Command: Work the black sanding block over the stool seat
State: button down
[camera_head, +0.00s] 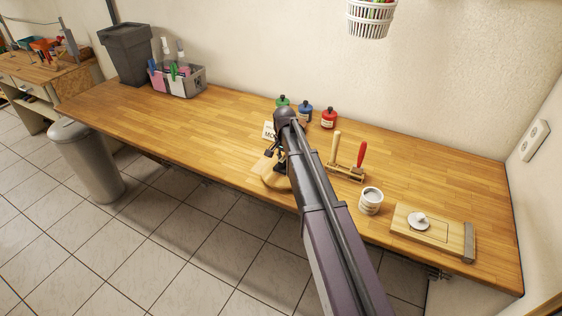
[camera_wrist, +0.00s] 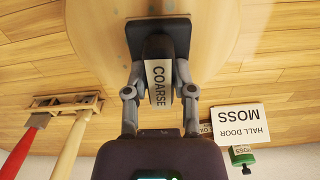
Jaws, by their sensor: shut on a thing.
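The black sanding block (camera_wrist: 149,39) shows in the wrist view, with a raised dark grip and a white label reading COARSE. My gripper (camera_wrist: 160,88) is shut on that grip, one finger on each side. The block is over the pale wooden stool seat (camera_wrist: 215,25), close to the seat's near edge in that view; I cannot tell whether it touches. In the head view the stool seat (camera_head: 273,177) shows partly at the bench's front edge, and my arm and gripper (camera_head: 276,152) hide the block and much of the seat.
Green (camera_head: 283,101), blue (camera_head: 305,109) and red (camera_head: 329,118) bottles stand behind my gripper. A wooden rack (camera_head: 347,172) with two handled tools, a white tin (camera_head: 370,201) and a wooden board (camera_head: 428,228) lie to the right. The bench's left-middle is clear.

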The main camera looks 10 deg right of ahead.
jog(key=shift+w+d, duration=0.35)
jog(key=shift+w, duration=0.05)
jog(key=shift+a, duration=0.1)
jog(key=shift+s+a, duration=0.75)
jog(key=shift+s, duration=0.2)
jog(key=shift+w+d, duration=0.1)
jog(key=shift+w, duration=0.05)
jog(key=shift+w+d, duration=0.7)
jog(key=shift+w, duration=0.1)
jog(key=shift+s, duration=0.1)
jog(key=shift+s+a, duration=0.8)
jog(key=shift+s, duration=0.05)
jog(key=shift+w+d, duration=0.1)
dwell(0.3)
